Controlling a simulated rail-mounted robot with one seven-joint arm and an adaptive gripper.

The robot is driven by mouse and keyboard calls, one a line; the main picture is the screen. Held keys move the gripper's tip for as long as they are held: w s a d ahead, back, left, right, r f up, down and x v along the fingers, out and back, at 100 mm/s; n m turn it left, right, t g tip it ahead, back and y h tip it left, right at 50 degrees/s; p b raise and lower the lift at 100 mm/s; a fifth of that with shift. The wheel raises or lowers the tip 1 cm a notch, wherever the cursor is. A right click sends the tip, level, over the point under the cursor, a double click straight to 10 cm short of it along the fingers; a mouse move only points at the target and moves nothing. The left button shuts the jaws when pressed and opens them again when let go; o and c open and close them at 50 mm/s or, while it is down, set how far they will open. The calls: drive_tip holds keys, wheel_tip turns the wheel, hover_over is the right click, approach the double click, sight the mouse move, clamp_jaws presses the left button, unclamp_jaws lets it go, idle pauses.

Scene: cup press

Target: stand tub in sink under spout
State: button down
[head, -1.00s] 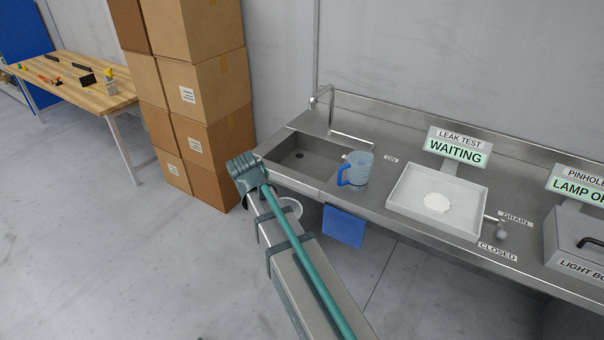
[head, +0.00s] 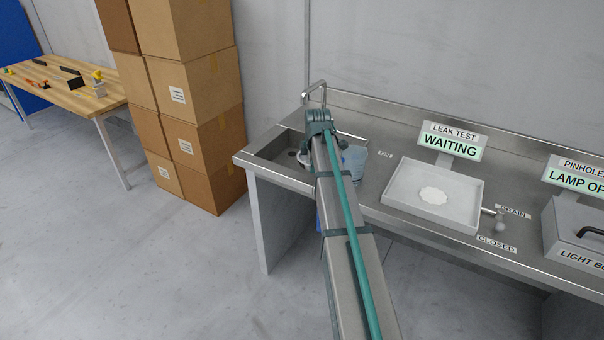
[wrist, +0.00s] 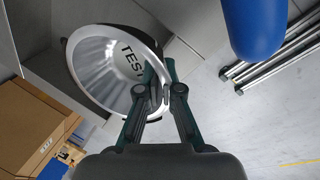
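The tub (wrist: 100,62) fills the left of the wrist view, tilted in that picture, with a bright metallic inside, a dark outside and the letters TEST. My gripper (wrist: 158,92) is closed on its near rim. In the head view, a sliver of the tub's pale rim (head: 303,160) shows left of my arm, over or in the sink (head: 268,147). My arm hides the rest of it and my fingertips there. The spout (head: 314,88) rises behind my wrist; its outlet is hidden. I cannot tell if the tub touches the sink floor.
A rounded blue thing (wrist: 255,25) is near my gripper in the wrist view. A white tray (head: 465,204) is farther right on the counter. Stacked boxes (head: 207,140) stand left of the sink.

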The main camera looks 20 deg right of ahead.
drive_tip(key=shift+n, duration=0.8)
drive_tip(key=d, duration=0.1)
drive_tip(key=w+d, duration=0.1)
drive_tip(key=d, duration=0.1)
drive_tip(key=shift+w+d+r, duration=0.15)
drive_tip(key=shift+w+d, duration=0.1)
drive_tip(key=shift+d, duration=0.1)
drive_tip(key=shift+y, duration=0.3)
drive_tip(key=w+f+p, duration=0.1)
drive_tip(key=w+f, duration=0.1)
drive_tip(key=w, duration=0.2)
drive_tip(key=w+f+p, duration=0.1)
drive_tip(key=w+f, duration=0.2)
drive_tip(key=w, duration=0.1)
drive_tip(key=w+f+p, duration=0.1)
drive_tip(key=w+f, duration=0.2)
drive_tip(key=w, duration=0.1)
drive_tip(key=shift+w, duration=0.1)
drive_tip(key=shift+w+a+f, duration=0.1)
drive_tip(key=shift+w+f, duration=0.6)
drive_tip(key=shift+f, duration=0.2)
drive_tip(key=shift+f+p, duration=0.85)
drive_tip(key=shift+f, duration=0.75)
drive_tip(key=c, duration=1.3)
unclamp_jaws()
drive_tip(key=shift+f, duration=0.1)
